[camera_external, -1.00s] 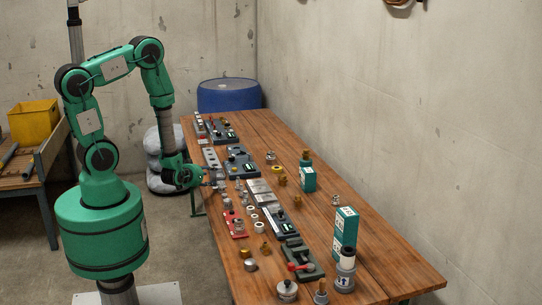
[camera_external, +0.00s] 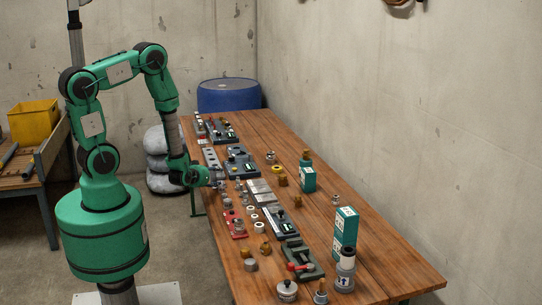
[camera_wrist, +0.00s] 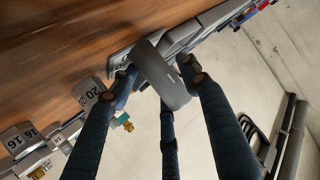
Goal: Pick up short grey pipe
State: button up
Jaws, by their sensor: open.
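A short grey cylinder (camera_wrist: 163,76), which looks like the short grey pipe, shows in the wrist view between the fingertips of my gripper (camera_wrist: 160,85). The fingers are open, with tips on both sides of it and a third finger below it in the picture. I cannot tell whether any tip touches it. In the outside view my gripper (camera_external: 216,177) is low at the left edge of the table, reaching in over it. The pipe cannot be made out there beside the gripper.
The wooden table (camera_external: 375,235) carries rows of fittings and trays. A red tray (camera_external: 237,226), a green fixture (camera_external: 300,260) and a tall teal box (camera_external: 344,230) stand nearer the camera. Numbered grey blocks (camera_wrist: 17,140) lie left of my fingers in the wrist view.

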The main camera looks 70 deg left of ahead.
jog(key=c, duration=0.8)
jog(key=shift+r, duration=0.7)
notch_tip(320, 180, up, 2)
jog(key=shift+r+p, duration=0.15)
jog(key=shift+p, duration=0.45)
jog(key=s+d+p, duration=0.1)
jog(key=s+d, duration=0.3)
jog(key=s, duration=0.2)
jog(key=s+d+r+p, duration=0.1)
jog(key=s+d, duration=0.4)
jog(key=s, duration=0.2)
jog(key=shift+s+r, duration=0.15)
jog(key=shift+s, duration=0.05)
